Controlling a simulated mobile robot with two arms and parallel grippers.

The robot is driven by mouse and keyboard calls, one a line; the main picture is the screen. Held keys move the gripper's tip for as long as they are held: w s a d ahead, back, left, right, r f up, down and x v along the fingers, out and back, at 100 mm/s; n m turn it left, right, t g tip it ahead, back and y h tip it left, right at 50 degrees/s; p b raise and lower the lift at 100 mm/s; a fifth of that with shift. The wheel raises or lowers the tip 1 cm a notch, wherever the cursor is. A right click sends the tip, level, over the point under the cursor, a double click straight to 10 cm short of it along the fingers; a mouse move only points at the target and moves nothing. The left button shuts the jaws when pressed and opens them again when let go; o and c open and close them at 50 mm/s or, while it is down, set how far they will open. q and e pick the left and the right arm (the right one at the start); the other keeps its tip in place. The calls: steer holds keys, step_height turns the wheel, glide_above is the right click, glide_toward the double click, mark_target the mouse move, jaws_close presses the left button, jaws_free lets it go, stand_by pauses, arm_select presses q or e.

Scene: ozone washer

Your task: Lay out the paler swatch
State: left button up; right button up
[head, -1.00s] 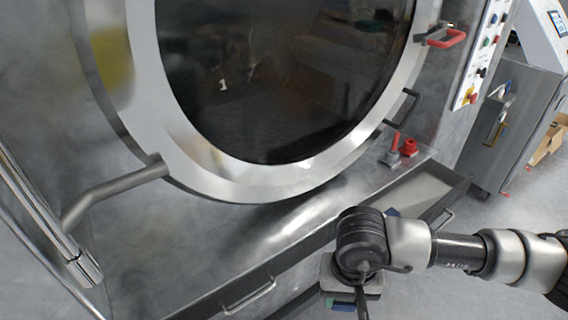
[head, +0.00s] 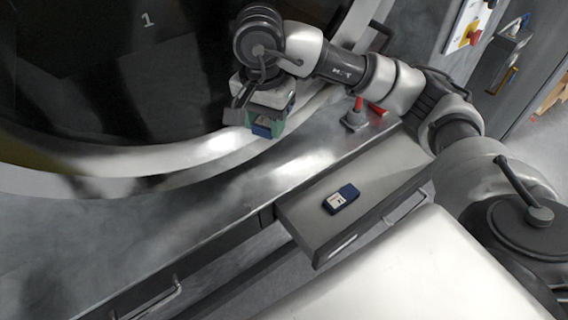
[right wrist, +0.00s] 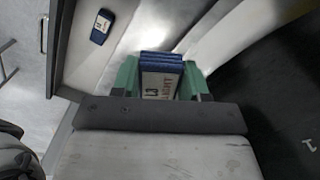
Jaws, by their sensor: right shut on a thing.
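My right gripper (head: 266,118) is shut on a blue swatch (head: 262,131), in front of the lower door ring and above the steel ledge. A second, darker navy swatch (head: 341,199) with a white label lies flat in the open drawer (head: 301,224), well apart from the gripper. It also shows at upper left in the right wrist view (right wrist: 102,26). My left gripper is not in view.
The big round washer door (head: 214,147), marked 1, fills the upper left. A steel ledge (head: 190,207) runs below it, mostly bare, with a red-topped fitting (head: 356,117) at its right. A closed drawer with a bar handle (head: 150,300) is at lower left.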

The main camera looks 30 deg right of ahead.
steer(key=shift+d+r+m, duration=0.2)
steer(key=shift+d+m, duration=0.3)
steer(key=shift+d, duration=0.3)
steer(key=shift+d+f, duration=0.1)
step_height(320, 180, down, 3)
steer(key=shift+s+f+b, duration=0.15)
steer(key=shift+b, duration=0.2)
steer(key=p, duration=0.1)
glide_above(276, 181)
step_height(276, 181, down, 9)
steer(key=shift+f, duration=0.1)
step_height(276, 181, down, 4)
steer(key=shift+f+p, duration=0.1)
steer(key=shift+p, duration=0.3)
steer(key=shift+f, duration=0.2)
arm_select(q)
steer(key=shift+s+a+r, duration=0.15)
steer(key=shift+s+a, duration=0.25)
arm_select(e)
steer(key=shift+f, duration=0.1)
